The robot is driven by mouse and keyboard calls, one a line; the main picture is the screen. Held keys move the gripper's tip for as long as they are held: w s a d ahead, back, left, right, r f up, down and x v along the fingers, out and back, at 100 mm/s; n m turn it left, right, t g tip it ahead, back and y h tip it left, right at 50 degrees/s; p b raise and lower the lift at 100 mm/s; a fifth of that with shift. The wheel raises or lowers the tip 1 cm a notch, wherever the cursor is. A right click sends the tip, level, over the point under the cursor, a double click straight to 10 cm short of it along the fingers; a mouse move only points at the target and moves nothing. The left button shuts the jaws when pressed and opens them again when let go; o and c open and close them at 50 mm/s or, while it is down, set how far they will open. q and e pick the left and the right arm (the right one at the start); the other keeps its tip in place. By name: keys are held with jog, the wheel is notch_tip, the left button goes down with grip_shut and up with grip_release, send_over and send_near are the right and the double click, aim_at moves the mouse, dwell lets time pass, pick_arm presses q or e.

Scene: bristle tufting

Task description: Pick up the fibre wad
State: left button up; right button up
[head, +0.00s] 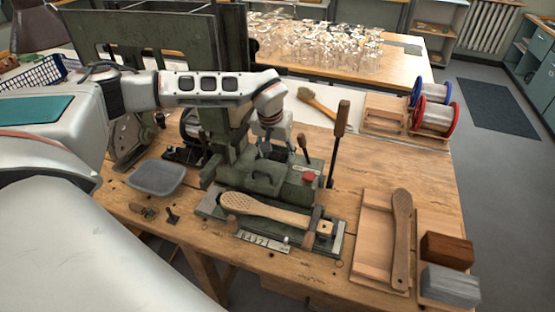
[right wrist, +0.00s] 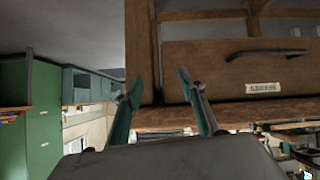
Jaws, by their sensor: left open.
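I cannot pick out a fibre wad with certainty in either view. In the head view, a green tufting machine (head: 278,182) stands on the wooden bench, with a perforated wooden brush body (head: 262,211) lying on its front plate. My left gripper (head: 268,146) is open and points down over the machine's back part. Its fingertips are small and partly lost against the machine, and I see nothing held. In the right wrist view, my right gripper (right wrist: 160,84) has its two teal fingers spread apart with nothing between them. It is outside the head view.
A shallow grey dish (head: 158,178) is left of the machine. At right are a wooden tray (head: 374,238) with a brush body, a brown block (head: 447,251), a grey block (head: 451,286) and wire spools (head: 434,117). A wooden drawer front (right wrist: 235,68) faces my right gripper.

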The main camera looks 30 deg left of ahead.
pick_arm(q)
jog(key=shift+w+f, duration=0.1)
jog(key=shift+f, duration=0.1)
jog(key=c, duration=1)
jog(key=shift+r, duration=0.15)
